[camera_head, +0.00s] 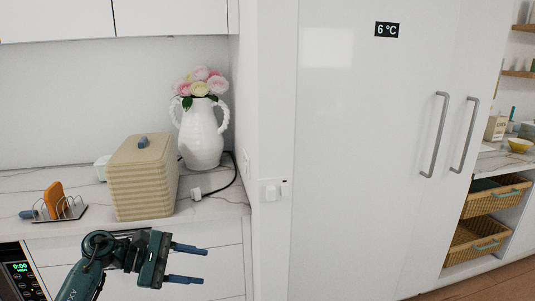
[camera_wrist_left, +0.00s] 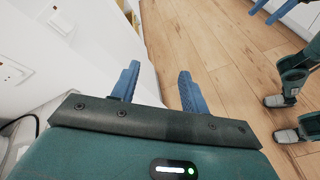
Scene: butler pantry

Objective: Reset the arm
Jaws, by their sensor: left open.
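My left gripper (camera_head: 188,264) reaches in from the lower left in the head view, in front of the counter's front face and below its top. Its two blue fingers are apart with nothing between them. In the left wrist view the open fingers (camera_wrist_left: 158,88) point along the white wall and cabinet side, with wooden floor beyond them. My right gripper is not in the head view.
The marble counter (camera_head: 222,207) holds a beige ribbed box (camera_head: 143,180), a white flower vase (camera_head: 201,135) and a wire rack (camera_head: 72,209). A white fridge (camera_head: 365,150) with two handles stands right. Wicker drawers (camera_head: 478,240) are at far right. The wooden floor (camera_wrist_left: 215,45) is clear.

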